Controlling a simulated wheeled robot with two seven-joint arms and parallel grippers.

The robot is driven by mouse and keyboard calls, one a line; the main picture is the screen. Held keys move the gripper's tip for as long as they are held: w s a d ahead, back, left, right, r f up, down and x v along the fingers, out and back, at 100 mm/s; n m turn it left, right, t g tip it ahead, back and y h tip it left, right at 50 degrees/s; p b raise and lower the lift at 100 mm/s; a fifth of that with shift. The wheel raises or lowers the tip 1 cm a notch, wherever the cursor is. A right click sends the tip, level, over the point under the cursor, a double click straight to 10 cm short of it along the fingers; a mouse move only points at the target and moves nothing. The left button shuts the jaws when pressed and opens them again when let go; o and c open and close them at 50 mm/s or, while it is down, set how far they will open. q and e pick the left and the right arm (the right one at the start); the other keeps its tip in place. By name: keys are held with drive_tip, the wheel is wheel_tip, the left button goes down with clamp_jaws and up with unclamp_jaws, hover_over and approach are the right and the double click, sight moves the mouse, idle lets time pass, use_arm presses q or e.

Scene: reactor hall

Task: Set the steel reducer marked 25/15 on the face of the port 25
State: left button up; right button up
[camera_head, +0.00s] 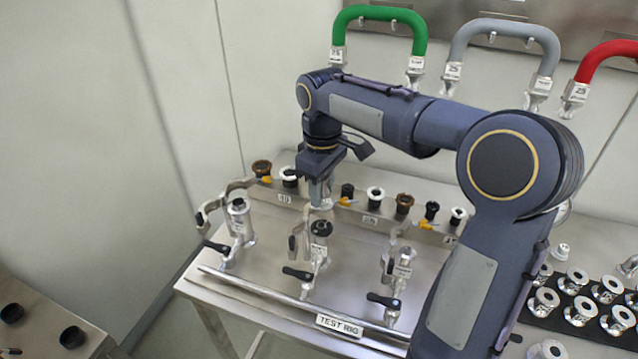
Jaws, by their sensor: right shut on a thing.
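My right gripper (320,193) points down above the middle port (321,230) of the test rig, shut on a small steel piece that its fingers mostly hide. The piece looks like the reducer, but its mark cannot be read. The middle port has a dark ring on its top face, and a gap shows between it and the gripper. A left port (239,208) and a right port (404,260) stand on the same rig. The port numbers are too small to read. My left gripper is not in view.
A rack (285,197) with black, white and brown seals runs behind the ports. Swing clamps and black-handled valves flank the ports. A black mat (540,308) with several steel fittings lies at the right. Green (380,14), grey and red hoses hang on the wall.

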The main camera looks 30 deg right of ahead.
drive_tip(key=shift+f+b, duration=3.05)
drive_tip(key=shift+f, duration=0.3)
drive_tip(key=o, duration=1)
drive_tip(key=shift+o, duration=0.2)
